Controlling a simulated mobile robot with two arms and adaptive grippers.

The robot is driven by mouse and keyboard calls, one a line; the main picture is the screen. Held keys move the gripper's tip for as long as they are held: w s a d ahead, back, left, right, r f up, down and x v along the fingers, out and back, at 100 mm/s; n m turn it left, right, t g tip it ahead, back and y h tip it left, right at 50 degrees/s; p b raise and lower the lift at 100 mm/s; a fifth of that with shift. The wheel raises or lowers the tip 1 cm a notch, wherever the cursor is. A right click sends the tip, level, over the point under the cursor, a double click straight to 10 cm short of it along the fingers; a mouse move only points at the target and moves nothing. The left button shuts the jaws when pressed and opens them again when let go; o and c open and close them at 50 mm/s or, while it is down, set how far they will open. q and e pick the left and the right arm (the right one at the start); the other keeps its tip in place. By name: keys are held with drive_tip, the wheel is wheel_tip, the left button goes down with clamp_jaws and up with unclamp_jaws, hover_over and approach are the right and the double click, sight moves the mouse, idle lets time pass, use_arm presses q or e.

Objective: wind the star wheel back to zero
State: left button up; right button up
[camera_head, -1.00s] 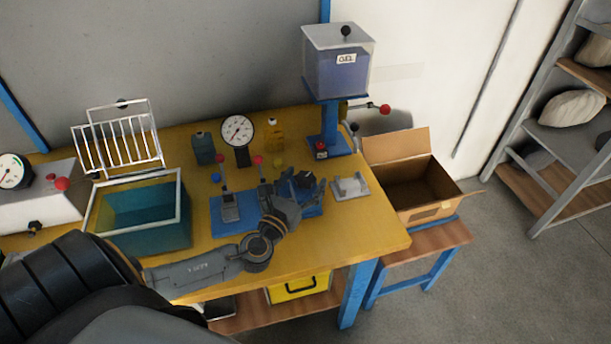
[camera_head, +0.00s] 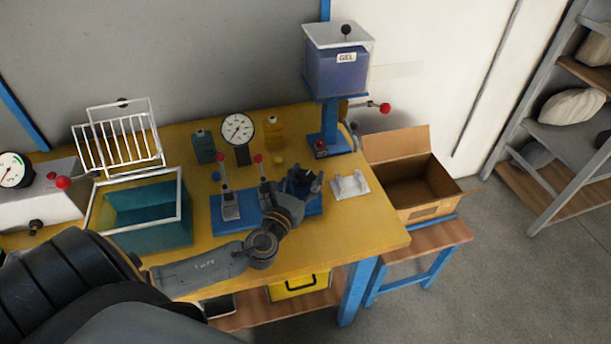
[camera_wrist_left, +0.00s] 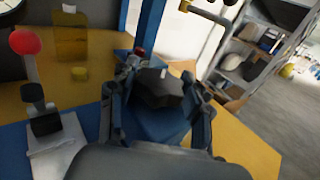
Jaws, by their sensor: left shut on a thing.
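The black star wheel (camera_wrist_left: 160,88) shows between my left gripper's fingers in the left wrist view, above a blue block. My left gripper (camera_head: 308,178) is shut on the star wheel, at the right end of the blue fixture plate (camera_head: 222,216) on the yellow bench. It also shows in the left wrist view (camera_wrist_left: 160,100). In the head view the fingers hide most of the wheel. Any scale or zero mark on it cannot be made out. My right gripper is not in view.
Red-knobbed toggle clamps (camera_head: 229,200) stand just left of my gripper. A dial gauge (camera_head: 238,130) and a yellow bottle (camera_head: 273,133) stand behind. A white cradle (camera_head: 350,186) lies to the right, before the open cardboard box (camera_head: 414,203). The bench's front right is clear.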

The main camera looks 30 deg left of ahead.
use_arm(q)
drive_tip(key=shift+d+r+n+g+y+p, duration=0.15)
drive_tip(key=shift+n+y+p, duration=0.25)
drive_tip(key=shift+y, duration=0.2)
drive_tip(key=shift+a+r+n+g+y+p, duration=0.15)
drive_tip(key=shift+n+y+p, duration=0.15)
drive_tip(key=shift+n+y, duration=0.25)
drive_tip(key=n+g+y, duration=0.1)
drive_tip(key=y, duration=0.1)
drive_tip(key=n+y+p, duration=0.1)
drive_tip(key=shift+d+f+g+y, duration=0.1)
drive_tip(key=shift+f+g+y, duration=0.1)
drive_tip(key=shift+g+y, duration=0.2)
drive_tip(key=n+g+y, duration=0.2)
drive_tip(key=n+y, duration=0.1)
drive_tip(key=shift+n+g+y, duration=1.35)
drive_tip(key=shift+g, duration=0.75)
drive_tip(key=o, duration=1.2)
